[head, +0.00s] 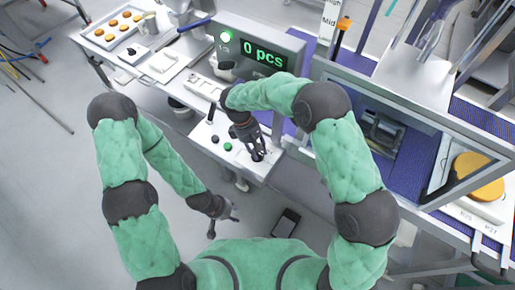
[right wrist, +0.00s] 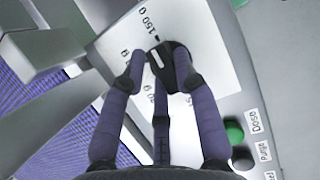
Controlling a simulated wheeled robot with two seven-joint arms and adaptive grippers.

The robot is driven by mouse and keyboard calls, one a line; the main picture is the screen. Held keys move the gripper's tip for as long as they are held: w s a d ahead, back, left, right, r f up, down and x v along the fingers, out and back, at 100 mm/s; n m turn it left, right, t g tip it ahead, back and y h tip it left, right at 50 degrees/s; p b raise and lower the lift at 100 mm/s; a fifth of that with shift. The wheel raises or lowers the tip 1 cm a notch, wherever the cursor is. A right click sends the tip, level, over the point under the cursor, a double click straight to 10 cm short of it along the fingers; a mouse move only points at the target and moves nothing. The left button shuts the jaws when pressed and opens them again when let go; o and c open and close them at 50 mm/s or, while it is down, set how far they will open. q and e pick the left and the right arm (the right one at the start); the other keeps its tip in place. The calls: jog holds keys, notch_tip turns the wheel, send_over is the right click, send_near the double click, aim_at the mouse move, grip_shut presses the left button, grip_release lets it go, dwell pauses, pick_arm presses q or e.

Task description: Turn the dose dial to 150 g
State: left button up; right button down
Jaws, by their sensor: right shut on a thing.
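The dose dial (right wrist: 178,62) is a black knob with a white pointer line, on a light panel plate (right wrist: 205,45). The "150 g" label (right wrist: 146,18) shows above it; other labels to its left are partly hidden. The pointer line slants up and left; I cannot tell exactly which mark it meets. My right gripper (head: 258,154) is shut on the dial, its fingers (right wrist: 160,75) around the knob in the right wrist view. My left gripper (head: 224,222) hangs low, fingers apart and empty, away from the panel.
A display (head: 262,55) reads "0 pcs" beside a lit green lamp (head: 226,36). A green button (right wrist: 234,131) and a dark button (right wrist: 242,157) sit close to the dial, near labels "Dose" and "Purge". A tray with orange rounds (head: 118,27) is at the upper left.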

dwell(0.4)
jog(key=c, duration=0.9)
grip_release()
jog(key=shift+c, duration=0.2)
jog(key=shift+w+a+r, duration=0.15)
jog(key=shift+r, duration=0.3)
jog(key=w+a, duration=0.2)
jog(key=a, duration=0.1)
jog(key=w+a, duration=0.2)
jog(key=a, duration=0.1)
jog(key=w+a, duration=0.2)
jog(key=a, duration=0.2)
jog(key=shift+w+r, duration=0.1)
jog(key=shift+w, duration=0.3)
